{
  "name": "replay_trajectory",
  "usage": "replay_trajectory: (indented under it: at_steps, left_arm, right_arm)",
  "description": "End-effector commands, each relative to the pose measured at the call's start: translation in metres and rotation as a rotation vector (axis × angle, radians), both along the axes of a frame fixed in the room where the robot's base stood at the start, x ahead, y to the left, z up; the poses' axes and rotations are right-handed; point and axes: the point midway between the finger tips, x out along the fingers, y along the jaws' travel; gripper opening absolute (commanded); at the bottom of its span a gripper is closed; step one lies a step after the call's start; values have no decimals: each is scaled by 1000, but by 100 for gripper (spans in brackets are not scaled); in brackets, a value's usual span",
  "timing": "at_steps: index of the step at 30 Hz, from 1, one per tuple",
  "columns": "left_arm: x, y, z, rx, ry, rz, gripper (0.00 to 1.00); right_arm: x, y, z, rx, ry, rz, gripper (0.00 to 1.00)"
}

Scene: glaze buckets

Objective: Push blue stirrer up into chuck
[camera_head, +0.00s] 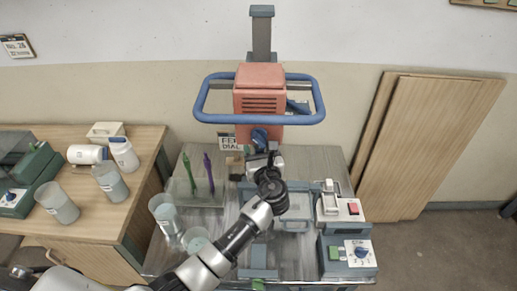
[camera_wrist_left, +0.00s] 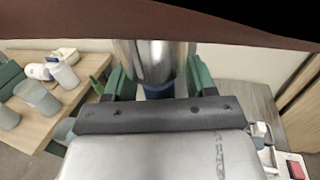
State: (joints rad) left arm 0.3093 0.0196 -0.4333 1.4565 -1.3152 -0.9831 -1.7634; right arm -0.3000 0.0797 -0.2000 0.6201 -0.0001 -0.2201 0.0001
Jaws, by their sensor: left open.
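My left gripper (camera_wrist_left: 160,80) is open, its two green fingers standing apart on either side of a blue piece (camera_wrist_left: 160,91), which looks like the top of the blue stirrer. The shiny metal chuck (camera_wrist_left: 153,60) is directly above the blue piece; whether the piece sits inside it or only beneath it I cannot tell. The gripper's dark front edge hides the stirrer's lower part. In the head view my left arm reaches up to just below the red mixer head (camera_head: 259,88), and the wrist covers the stirrer there. My right gripper is not in view.
A green stirrer (camera_head: 188,171) and a purple stirrer (camera_head: 208,171) stand in a clear rack left of the arm. Glaze buckets (camera_head: 167,217) stand at the bench's left. A blue handle ring (camera_head: 204,101) surrounds the mixer head. Switch boxes (camera_head: 349,257) sit at the right.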

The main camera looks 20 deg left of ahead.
Motion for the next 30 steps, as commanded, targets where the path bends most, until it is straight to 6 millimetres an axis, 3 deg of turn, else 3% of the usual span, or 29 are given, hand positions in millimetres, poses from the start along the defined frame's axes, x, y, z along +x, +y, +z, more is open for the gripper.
replay_trajectory:
  at_steps: [5,18,26,30]
  left_arm:
    - [-12,-8,-2,-2,-1,-2,56]
    - [-81,-49,-2,-2,-1,-1,56]
    - [-93,-56,0,1,-1,0,56]
    - [-99,-48,-8,-85,0,15,56]
  right_arm:
    - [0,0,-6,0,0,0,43]
    - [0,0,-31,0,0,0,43]
    - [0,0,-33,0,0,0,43]
    - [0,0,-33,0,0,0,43]
